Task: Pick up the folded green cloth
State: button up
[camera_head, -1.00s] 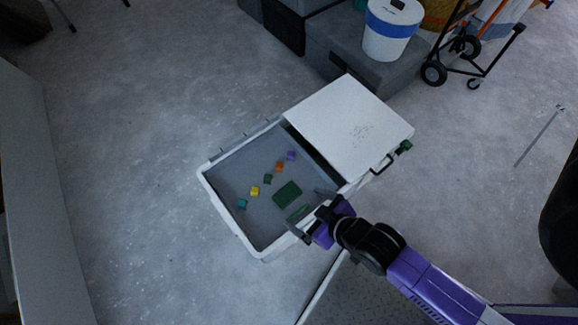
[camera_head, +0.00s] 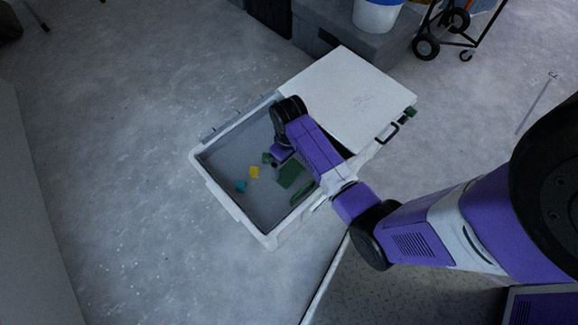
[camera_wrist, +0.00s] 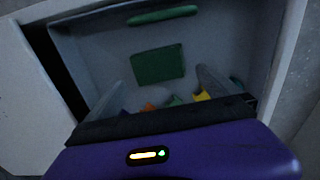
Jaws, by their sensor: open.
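The folded green cloth (camera_head: 291,174) looks like a flat dark green rectangle on the floor of an open grey-white bin (camera_head: 228,203). It also shows in the wrist view (camera_wrist: 158,64), just beyond my fingertips. My gripper (camera_wrist: 160,80) is open and empty, with one finger on each side of the picture. In the head view my gripper is over the bin, left of the cloth and partly hidden by my arm. I cannot tell its exact height above the bin floor.
A long green piece (camera_head: 301,191) lies by the bin's near wall. Small blocks, including yellow (camera_head: 254,172) and teal (camera_head: 241,186) ones, lie left of the cloth. Other blocks are under my gripper in the wrist view. A white lid panel (camera_head: 350,97) covers the bin's right part.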

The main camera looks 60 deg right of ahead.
aim_at(289, 171)
notch_tip(289, 171, down, 7)
jog(key=b, duration=0.3)
jog(key=shift+d, duration=0.1)
jog(key=c, duration=1)
notch_tip(289, 171, up, 20)
jog(key=p, duration=0.7)
